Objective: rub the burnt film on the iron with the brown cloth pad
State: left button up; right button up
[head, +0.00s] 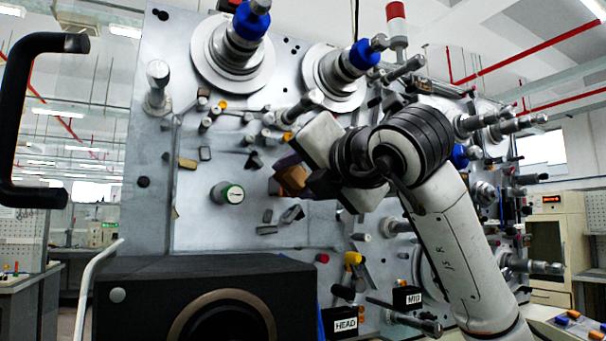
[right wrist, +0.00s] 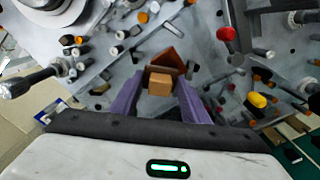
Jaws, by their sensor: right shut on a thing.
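My right gripper (head: 288,178) reaches in front of the grey machine panel (head: 215,250). Its two purple fingers show in the right wrist view and are shut on the brown cloth pad (right wrist: 159,84), a small block between the fingertips. The pad (head: 293,179) also shows at the gripper's tip in the head view. Just beyond it in the right wrist view is a reddish-brown, angular piece (right wrist: 170,60); I cannot tell whether it is the iron or whether the pad touches it. I cannot make out a burnt film. My left gripper is not in view.
Small posts and rollers crowd the panel around the gripper. Large spindles with blue collars (head: 251,22) stand above. A black box (head: 200,290) is in front below. A black handle (head: 22,120) is at far left.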

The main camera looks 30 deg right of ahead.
jog(key=shift+w, duration=0.35)
dwell(0.6)
jog(key=shift+w+d, duration=0.1)
jog(key=shift+w, duration=0.6)
jog(key=shift+d, duration=2)
jog(key=shift+a, duration=2.05)
jog(key=shift+w, duration=0.1)
